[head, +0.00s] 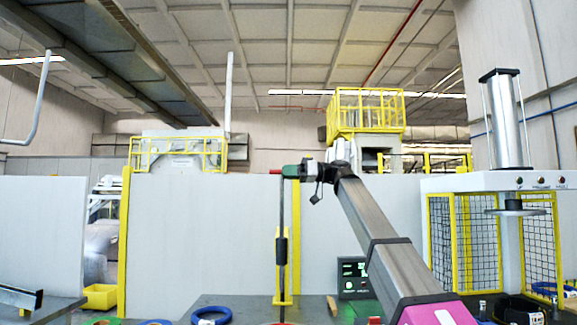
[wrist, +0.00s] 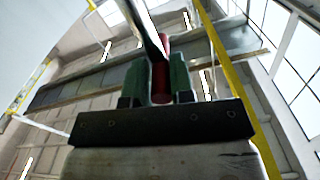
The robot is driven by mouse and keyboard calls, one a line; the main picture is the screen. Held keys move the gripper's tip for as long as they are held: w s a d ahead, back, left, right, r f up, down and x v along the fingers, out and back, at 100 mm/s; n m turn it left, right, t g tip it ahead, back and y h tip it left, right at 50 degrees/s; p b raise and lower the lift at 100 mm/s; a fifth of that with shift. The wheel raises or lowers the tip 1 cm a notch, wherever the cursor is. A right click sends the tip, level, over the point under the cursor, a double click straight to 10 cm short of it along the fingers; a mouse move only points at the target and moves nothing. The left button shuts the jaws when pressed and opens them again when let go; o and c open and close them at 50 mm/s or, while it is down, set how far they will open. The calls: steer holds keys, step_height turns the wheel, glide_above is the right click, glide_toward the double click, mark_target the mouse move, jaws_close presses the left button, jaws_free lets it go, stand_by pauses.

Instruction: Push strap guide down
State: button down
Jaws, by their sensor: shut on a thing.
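The strap guide shows in the head view as a thin dark upright bar (head: 281,215) with a red handle (head: 274,171) at its top. Its lower part runs down beside a yellow post (head: 295,265) to the table. My gripper (head: 290,170) is at the top of the bar with its green fingers around the handle. In the wrist view the red handle (wrist: 161,80) sits between the two green fingers of my gripper (wrist: 168,85), which are shut on it. The handle's far side is hidden by the fingers.
The grey table (head: 235,302) carries blue, green and red rings near its front edge. A small dark display (head: 353,277) with green figures stands right of the post. A press with a disc (head: 516,212) and yellow mesh guards is at the right. A pale wall (head: 200,240) stands behind.

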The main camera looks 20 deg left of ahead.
step_height(320, 180, down, 15)
steer(key=shift+s, duration=0.15)
steer(key=c, duration=1.1)
jaws_free()
steer(key=shift+o, duration=0.2)
steer(key=shift+r, duration=0.1)
steer(key=v, duration=1)
steer(key=shift+d, duration=0.4)
